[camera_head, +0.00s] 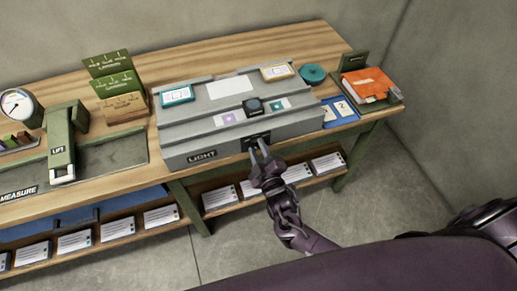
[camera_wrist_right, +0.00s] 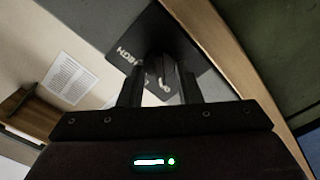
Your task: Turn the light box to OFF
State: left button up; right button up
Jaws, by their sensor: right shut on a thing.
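The light box (camera_head: 225,143) is a grey stepped box with a LIGHT label (camera_head: 202,156) on its front face. A dark switch panel (camera_head: 250,141) is set in that face, right of the label. My right gripper (camera_head: 258,151) reaches it from the front. In the right wrist view, my right gripper (camera_wrist_right: 160,84) is shut on a dark knob (camera_wrist_right: 158,66) on the panel. White lettering, seemingly HIGH (camera_wrist_right: 130,55), shows beside the knob; other lettering is partly hidden by the fingers. The knob's exact setting cannot be read. My left gripper is out of view.
Cards and a dark square piece (camera_head: 253,107) lie on the box. Left stand a green LIFT device (camera_head: 62,150), a dial gauge (camera_head: 18,104) and green card holders (camera_head: 108,65). An orange book (camera_head: 366,82) and teal disc (camera_head: 313,73) are right. A lower shelf holds white cards.

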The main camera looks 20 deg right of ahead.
dwell(0.4)
jog(key=o, duration=0.9)
jog(key=shift+o, duration=0.2)
jog(key=s+b, duration=0.1)
jog(key=s, duration=0.6)
jog(key=shift+s+d, duration=0.15)
jog(key=shift+s, duration=0.25)
